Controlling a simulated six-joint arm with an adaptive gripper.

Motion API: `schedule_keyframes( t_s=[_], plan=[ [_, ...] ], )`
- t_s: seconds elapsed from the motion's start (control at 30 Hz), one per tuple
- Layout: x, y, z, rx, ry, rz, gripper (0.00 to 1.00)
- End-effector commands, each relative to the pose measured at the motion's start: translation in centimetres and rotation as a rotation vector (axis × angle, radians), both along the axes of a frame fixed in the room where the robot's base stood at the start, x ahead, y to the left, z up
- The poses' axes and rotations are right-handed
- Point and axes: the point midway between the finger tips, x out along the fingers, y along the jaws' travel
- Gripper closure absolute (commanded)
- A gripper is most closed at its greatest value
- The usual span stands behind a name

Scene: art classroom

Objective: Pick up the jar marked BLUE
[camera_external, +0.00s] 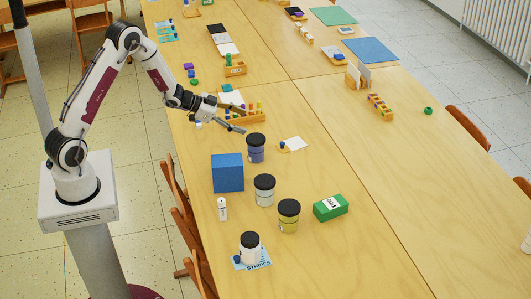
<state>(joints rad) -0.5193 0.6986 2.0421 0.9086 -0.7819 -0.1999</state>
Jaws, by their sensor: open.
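Several black-lidded jars stand upright on the wooden table in the external view. The one with blue-violet contents (256,149) stands farthest back, just below and to the right of my gripper. A pale jar (264,191), a yellow jar (289,216) and a white jar (250,248) stand closer to the front. No marking on the jars is readable at this size. My gripper (240,121) is open and empty above the table, its fingers pointing right, apart from the blue-violet jar.
A blue box (227,173) stands left of the jars, with a small white bottle (222,208) in front. A green box (330,207) lies to the right. A wooden holder (243,116) with coloured pieces is behind my gripper.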

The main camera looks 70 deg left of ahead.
Motion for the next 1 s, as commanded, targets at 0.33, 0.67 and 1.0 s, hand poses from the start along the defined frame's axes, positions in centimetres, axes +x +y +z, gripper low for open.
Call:
schedule_keyframes(
  t_s=[0.33,0.67,1.0],
  plan=[
    [-0.7,-0.6,-5.4,-0.128,-0.053,-0.084,0.36],
    [-1.2,-1.0,-6.6,-0.169,-0.074,-0.11,0.36],
    [-0.9,-1.1,-6.7,-0.168,-0.073,-0.11,0.36]
  ],
)
